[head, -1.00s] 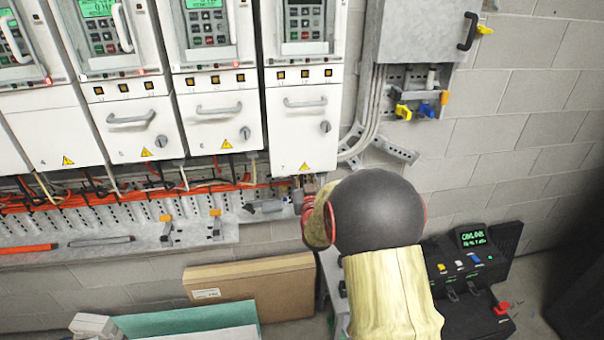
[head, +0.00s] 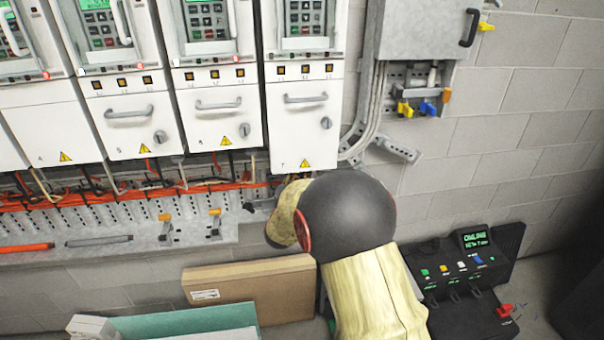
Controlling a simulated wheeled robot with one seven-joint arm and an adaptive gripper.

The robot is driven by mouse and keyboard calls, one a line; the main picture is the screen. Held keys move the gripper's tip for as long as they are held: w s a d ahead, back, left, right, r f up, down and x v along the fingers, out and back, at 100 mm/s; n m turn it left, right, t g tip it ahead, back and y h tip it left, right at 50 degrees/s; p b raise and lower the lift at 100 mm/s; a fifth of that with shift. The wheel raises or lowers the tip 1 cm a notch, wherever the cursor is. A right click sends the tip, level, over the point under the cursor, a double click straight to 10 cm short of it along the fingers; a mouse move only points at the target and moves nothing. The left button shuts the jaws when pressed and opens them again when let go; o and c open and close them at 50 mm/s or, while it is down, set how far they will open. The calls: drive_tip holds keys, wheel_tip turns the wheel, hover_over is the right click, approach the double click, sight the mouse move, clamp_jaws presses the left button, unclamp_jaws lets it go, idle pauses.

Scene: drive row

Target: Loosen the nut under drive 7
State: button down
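Drive 7 (head: 303,125) is the rightmost white cabinet in the row, with a handle, a rotary knob and a yellow warning triangle near its bottom edge. My arm, with a dark round joint and a pale yellow sleeve, rises from the bottom and covers the space just below drive 7. The nut is not visible; that area is hidden behind my arm.
A perforated metal tray (head: 120,240) with orange cables runs under the drives. A grey box (head: 415,30) and a tool rack (head: 425,92) hang at right. A cardboard box (head: 250,293) leans below. A black console (head: 470,265) stands at lower right.

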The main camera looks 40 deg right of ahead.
drive_tip(key=m+g+h, duration=0.1)
drive_tip(key=m+g+h+p, duration=0.1)
drive_tip(key=g, duration=0.1)
drive_tip(key=m+g+h+p, duration=0.1)
drive_tip(key=m+g, duration=0.1)
drive_tip(key=shift+w+a+r, duration=0.15)
drive_tip(key=shift+w+r, duration=0.15)
drive_tip(key=shift+w, duration=0.05)
drive_tip(key=shift+m+g+h+p, duration=0.3)
drive_tip(key=shift+m+g+p, duration=0.6)
drive_tip(key=shift+g, duration=0.7)
drive_tip(key=shift+m+g, duration=0.3)
drive_tip(key=shift+g, duration=0.2)
drive_tip(key=c, duration=1.6)
unclamp_jaws()
drive_tip(key=shift+f, duration=0.2)
drive_tip(key=shift+o, duration=0.3)
drive_tip(key=s+a, duration=0.1)
drive_tip(key=a, duration=1.1)
drive_tip(key=shift+s, duration=0.25)
